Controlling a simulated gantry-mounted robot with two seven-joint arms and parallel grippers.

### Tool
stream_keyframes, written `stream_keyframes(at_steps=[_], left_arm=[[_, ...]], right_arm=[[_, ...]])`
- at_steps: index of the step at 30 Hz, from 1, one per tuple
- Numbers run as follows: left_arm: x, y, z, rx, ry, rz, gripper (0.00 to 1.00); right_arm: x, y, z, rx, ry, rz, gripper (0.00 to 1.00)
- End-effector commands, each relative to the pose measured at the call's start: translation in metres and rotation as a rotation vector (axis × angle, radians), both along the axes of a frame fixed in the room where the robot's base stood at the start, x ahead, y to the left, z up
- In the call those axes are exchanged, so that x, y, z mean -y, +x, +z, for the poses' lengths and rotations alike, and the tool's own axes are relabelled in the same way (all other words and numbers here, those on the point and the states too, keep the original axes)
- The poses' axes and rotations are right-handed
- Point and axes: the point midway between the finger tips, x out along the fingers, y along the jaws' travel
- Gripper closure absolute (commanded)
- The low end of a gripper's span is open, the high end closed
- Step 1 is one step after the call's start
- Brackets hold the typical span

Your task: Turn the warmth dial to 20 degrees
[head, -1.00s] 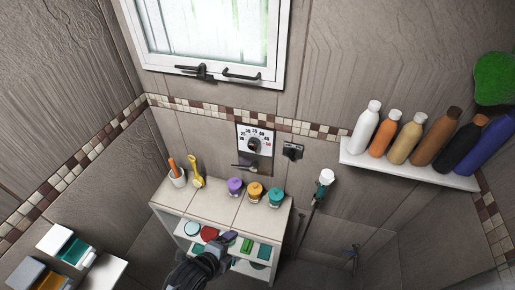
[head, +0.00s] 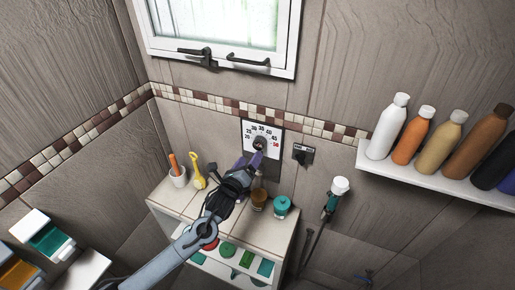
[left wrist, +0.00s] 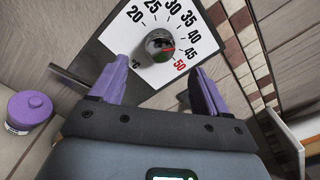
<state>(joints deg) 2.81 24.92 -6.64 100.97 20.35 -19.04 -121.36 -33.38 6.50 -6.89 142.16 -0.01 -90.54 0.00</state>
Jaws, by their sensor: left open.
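The warmth dial's white plate (head: 249,127) with black numbers and a red 50 is on the tiled wall. Its round metallic knob (head: 259,143) shows just beyond my left gripper (head: 251,161). In the left wrist view the knob (left wrist: 160,44) sits ahead of and between the open purple fingers of my left gripper (left wrist: 160,78), with nothing held. The plate (left wrist: 115,38) reads 20 to 50 around the knob. My right gripper is not in view.
A dark lever (left wrist: 70,80) sticks out left of the fingers. A purple-lidded jar (left wrist: 30,108) stands on the shelf unit, beside brown (head: 259,198) and teal (head: 281,205) jars. A black wall fitting (head: 303,154) is right of the dial. Bottles line a shelf (head: 425,177) at right.

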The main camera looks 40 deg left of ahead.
Motion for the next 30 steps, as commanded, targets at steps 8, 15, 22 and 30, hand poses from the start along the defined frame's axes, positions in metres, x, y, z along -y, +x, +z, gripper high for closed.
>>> stream_keyframes(at_steps=[8,15,22,30], left_arm=[[-0.012,0.044,0.001,0.0,-0.003,0.002,0.24],[-0.018,0.067,0.0,-0.001,-0.002,0.001,0.24],[-0.019,0.073,-0.001,-0.001,-0.002,-0.001,0.24],[-0.019,0.073,-0.001,-0.002,-0.003,0.0,0.33]], right_arm=[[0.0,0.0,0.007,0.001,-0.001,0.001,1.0],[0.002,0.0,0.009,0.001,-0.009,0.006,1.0],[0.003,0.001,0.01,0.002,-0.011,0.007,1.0],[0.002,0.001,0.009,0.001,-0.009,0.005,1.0]])
